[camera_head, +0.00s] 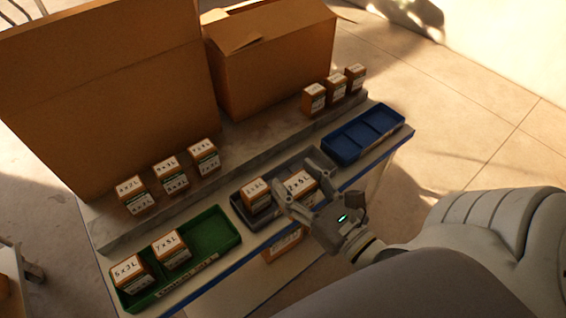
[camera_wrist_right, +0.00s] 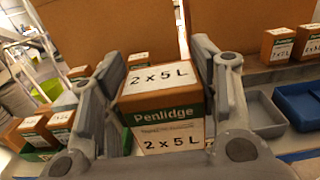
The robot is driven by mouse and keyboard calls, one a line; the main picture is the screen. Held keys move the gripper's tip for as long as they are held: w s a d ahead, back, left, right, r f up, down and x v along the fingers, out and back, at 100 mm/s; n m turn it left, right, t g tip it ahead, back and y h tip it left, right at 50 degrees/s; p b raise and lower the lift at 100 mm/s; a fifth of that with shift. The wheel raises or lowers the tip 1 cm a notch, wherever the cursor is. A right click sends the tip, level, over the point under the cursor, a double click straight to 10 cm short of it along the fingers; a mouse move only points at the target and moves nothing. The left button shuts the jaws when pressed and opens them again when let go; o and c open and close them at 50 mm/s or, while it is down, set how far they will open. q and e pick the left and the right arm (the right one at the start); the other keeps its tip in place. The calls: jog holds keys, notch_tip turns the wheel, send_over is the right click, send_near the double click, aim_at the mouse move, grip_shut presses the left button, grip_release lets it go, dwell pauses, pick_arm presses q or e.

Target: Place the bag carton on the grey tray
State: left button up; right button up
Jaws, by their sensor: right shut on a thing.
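My right gripper (camera_head: 305,190) is shut on a small brown carton (camera_head: 301,182) with a white top marked "2 x 5 L". In the wrist view this carton (camera_wrist_right: 162,108) sits between both fingers, with a green "Penlidge" band on its front. The grey tray (camera_head: 240,212) lies mid-table between a green and a blue tray. The held carton is over its right part; I cannot tell whether it touches the tray. Another carton (camera_head: 257,196) stands in the tray's left part. The word "bag" is not readable on any carton. My left gripper is not in view.
The green tray (camera_head: 226,240) holds two cartons at its left. The blue tray (camera_head: 363,134) is empty. Several cartons (camera_head: 170,174) stand on the raised ledge behind. Two large cardboard boxes (camera_head: 270,60) stand at the back. Another carton (camera_head: 283,246) shows below the table's front edge.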

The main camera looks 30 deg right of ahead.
jog(key=shift+w+d+f+b, duration=0.35)
jog(key=shift+w, duration=0.25)
jog(key=shift+w+d+f+b, duration=0.25)
jog(key=shift+w+f+b, duration=0.2)
jog(key=shift+w+b, duration=0.35)
pick_arm(q)
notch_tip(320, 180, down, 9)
jog(key=b, duration=0.6)
pick_arm(e)
jog(key=shift+w+d+f, duration=0.7)
jog(key=shift+w+f, duration=0.9)
jog(key=shift+f, duration=0.25)
jog(key=shift+w+d+f, duration=0.75)
jog(key=shift+w+f, duration=0.8)
jog(key=shift+f, duration=0.35)
jog(key=shift+w+d+f, duration=0.7)
jog(key=shift+w+f, duration=0.9)
jog(key=shift+f, duration=0.25)
jog(key=shift+f, duration=0.1)
jog(key=o, duration=1.1)
